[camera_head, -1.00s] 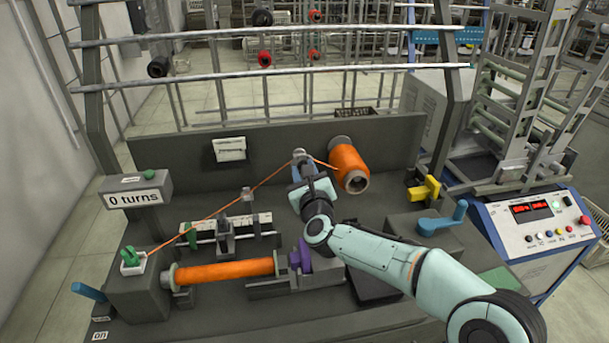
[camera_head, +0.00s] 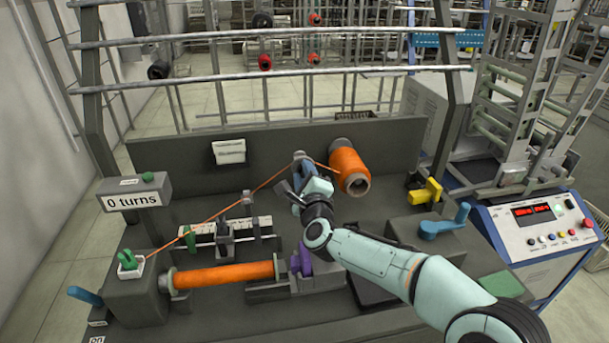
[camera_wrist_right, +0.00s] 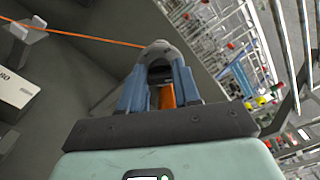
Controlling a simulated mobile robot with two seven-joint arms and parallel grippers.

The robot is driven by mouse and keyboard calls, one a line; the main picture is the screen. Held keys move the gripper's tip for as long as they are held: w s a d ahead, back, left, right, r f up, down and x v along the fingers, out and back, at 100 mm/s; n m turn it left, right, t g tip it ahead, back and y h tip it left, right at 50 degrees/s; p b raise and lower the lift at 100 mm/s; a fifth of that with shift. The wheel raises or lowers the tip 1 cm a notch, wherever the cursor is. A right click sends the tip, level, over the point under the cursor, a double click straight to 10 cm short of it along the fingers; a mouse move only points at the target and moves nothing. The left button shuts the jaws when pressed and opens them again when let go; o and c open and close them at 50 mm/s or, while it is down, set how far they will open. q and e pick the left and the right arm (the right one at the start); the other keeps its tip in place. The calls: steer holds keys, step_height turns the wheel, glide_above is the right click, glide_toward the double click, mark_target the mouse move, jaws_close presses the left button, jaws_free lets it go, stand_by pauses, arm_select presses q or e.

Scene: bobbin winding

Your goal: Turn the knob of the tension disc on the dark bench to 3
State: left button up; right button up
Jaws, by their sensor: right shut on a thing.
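The right gripper's two blue fingers (camera_wrist_right: 160,72) are shut on the knob from both sides. The knob's numbers and pointer cannot be made out. An orange thread (camera_head: 262,186) runs from the disc area down left to a green clip (camera_head: 128,260). The dark bench (camera_head: 222,333) lies below. My left gripper is not in view.
An orange yarn package (camera_head: 347,162) stands just right of the gripper. An orange bobbin (camera_head: 225,274) lies at front left, with a purple part (camera_head: 305,258) beside it. A yellow part (camera_head: 426,191) and blue lever (camera_head: 445,223) are to the right. A counter box (camera_head: 134,198) reads "0 turns".

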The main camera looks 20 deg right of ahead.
stand_by(0.4)
steer(key=o, duration=1.1)
steer(key=shift+c, duration=0.2)
steer(key=shift+s, duration=0.1)
steer(key=v, duration=1.3)
